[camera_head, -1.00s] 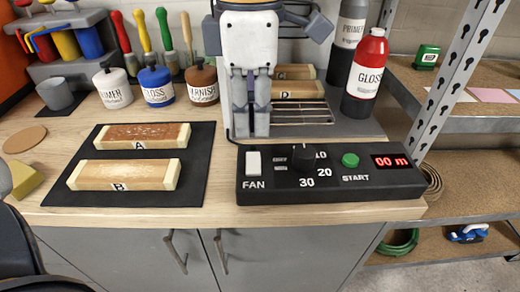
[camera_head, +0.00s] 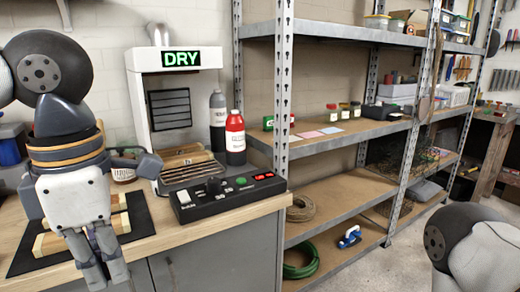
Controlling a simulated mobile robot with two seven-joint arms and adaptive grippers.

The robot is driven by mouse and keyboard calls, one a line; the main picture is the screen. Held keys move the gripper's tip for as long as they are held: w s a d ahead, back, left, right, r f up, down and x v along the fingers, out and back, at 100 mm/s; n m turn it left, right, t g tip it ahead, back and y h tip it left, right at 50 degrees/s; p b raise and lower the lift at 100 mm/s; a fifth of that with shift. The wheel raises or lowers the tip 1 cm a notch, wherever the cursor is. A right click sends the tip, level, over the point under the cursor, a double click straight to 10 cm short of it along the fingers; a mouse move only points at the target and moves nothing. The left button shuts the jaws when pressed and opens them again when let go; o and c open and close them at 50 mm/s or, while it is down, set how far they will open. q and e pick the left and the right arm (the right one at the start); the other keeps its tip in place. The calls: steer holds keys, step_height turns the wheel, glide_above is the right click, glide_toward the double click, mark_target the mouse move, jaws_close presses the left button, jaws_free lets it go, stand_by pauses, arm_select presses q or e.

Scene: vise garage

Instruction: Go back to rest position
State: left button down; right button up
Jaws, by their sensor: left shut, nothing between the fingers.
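My left gripper (camera_head: 106,278) hangs fingers down at the left, in front of the bench, with its fingers together and empty. It partly hides the black mat (camera_head: 140,212) and the wooden blocks (camera_head: 116,203) on it. My right arm shows only as a grey and white part at the lower right, and its gripper is outside the view. The drying cabinet (camera_head: 143,70) with a lit green DRY sign stands behind the black control box (camera_head: 225,197).
A red gloss bottle (camera_head: 235,140) and a grey primer bottle (camera_head: 217,118) stand right of the cabinet. Metal shelving (camera_head: 284,80) rises close to the bench's right end. A green hose (camera_head: 300,262) lies on its bottom shelf. Bare floor shows at the lower right.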

arm_select(q)
steer(key=w+a+f+m+t+y, duration=0.25)
steer(key=f+m, duration=0.25)
steer(key=f, duration=0.8)
steer(key=w+a+f+m+t+y, duration=0.1)
steer(key=w+a+f+m+y, duration=0.3)
steer(key=f, duration=1)
steer(key=s+d+f+m+g+h, duration=0.1)
steer(key=s+f+m+h, duration=0.1)
steer(key=s+m, duration=0.3)
steer(key=s+f+m+g+h, duration=0.2)
steer(key=s+f+m, duration=0.3)
steer(key=s, duration=0.8)
steer(key=s+d+f+m+g+h, duration=0.1)
steer(key=s+f+m, duration=0.3)
steer(key=s, duration=0.5)
steer(key=shift+d+m+g+h, duration=0.35)
steer(key=shift+g+h, duration=0.2)
steer(key=shift+h, duration=0.3)
arm_select(e)
steer(key=shift+w, duration=0.45)
arm_select(q)
steer(key=shift+f, duration=0.1)
